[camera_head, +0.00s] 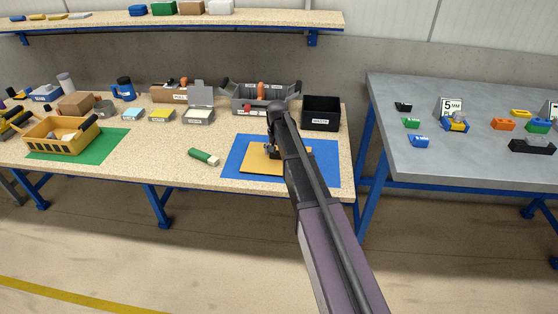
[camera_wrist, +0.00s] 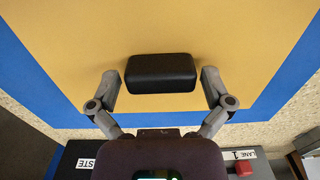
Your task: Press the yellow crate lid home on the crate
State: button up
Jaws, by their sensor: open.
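The yellow crate lid (camera_head: 258,164) lies flat on the blue mat (camera_head: 233,160) at the right of the wooden bench. It fills much of the wrist view (camera_wrist: 60,50) and carries a black block-shaped handle (camera_wrist: 161,72). My gripper (camera_head: 274,148) is over the lid; in the wrist view its open fingers (camera_wrist: 160,80) stand to the left and right of the handle, with small gaps. The yellow crate (camera_head: 58,146) stands on the green mat (camera_head: 105,148) at the left, with no lid on it. Grey and light items show inside; my arm hides the lid's right part.
A green-and-white object (camera_head: 204,157) lies on the bench between the mats. A black waste bin (camera_head: 321,112) and a grey caddy (camera_head: 262,97) stand behind the lid. Small boxes (camera_head: 160,114) line the bench's middle. A grey table (camera_head: 400,165) stands at the right.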

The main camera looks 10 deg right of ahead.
aim_at(277, 152)
jog(key=c, duration=1)
jog(key=shift+o, duration=0.2)
jog(key=shift+r, duration=0.2)
notch_tip(277, 152, up, 4)
jog(key=p, duration=0.4)
jog(key=shift+f, duration=0.2)
jog(key=s, duration=1)
jog(key=s+a+r+p, duration=0.1)
jog(key=s, duration=0.5)
